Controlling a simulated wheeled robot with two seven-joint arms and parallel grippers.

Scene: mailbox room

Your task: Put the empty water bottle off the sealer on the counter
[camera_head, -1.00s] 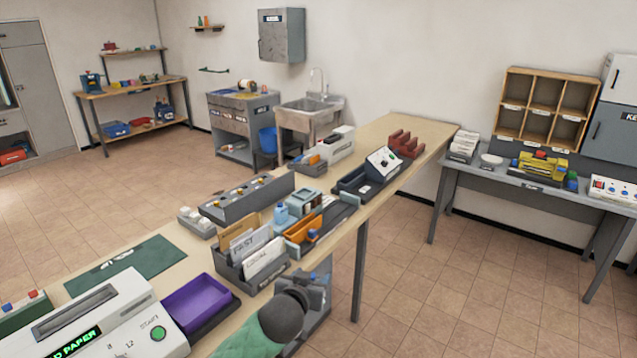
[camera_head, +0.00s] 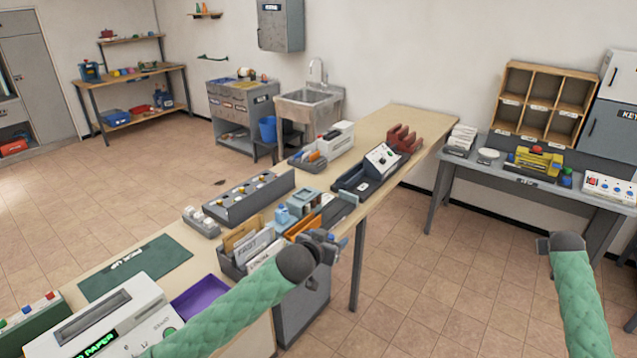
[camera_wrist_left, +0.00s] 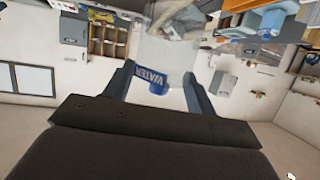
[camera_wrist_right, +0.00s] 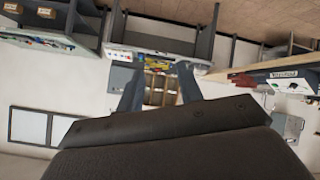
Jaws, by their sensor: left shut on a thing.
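The water bottle shows in the left wrist view as a clear body with a blue WATER label (camera_wrist_left: 152,83). It is between the two fingers of my left gripper (camera_wrist_left: 155,88), which is shut on it. In the head view my left gripper (camera_head: 325,243) is beside the near edge of the counter (camera_head: 412,125), by the envelope rack; the bottle is hardly distinguishable there. My right gripper (camera_wrist_right: 160,85) is open and empty, and in the head view it is over the floor at right (camera_head: 544,247). I cannot tell for sure which counter machine is the sealer.
The counter holds a white machine with a green display (camera_head: 110,320), a purple tray (camera_head: 200,296), an envelope rack (camera_head: 230,268), a grey control box (camera_head: 248,195) and a dark device (camera_head: 375,168). Bare wood shows at its far end. A grey side table (camera_head: 500,176) stands at right.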

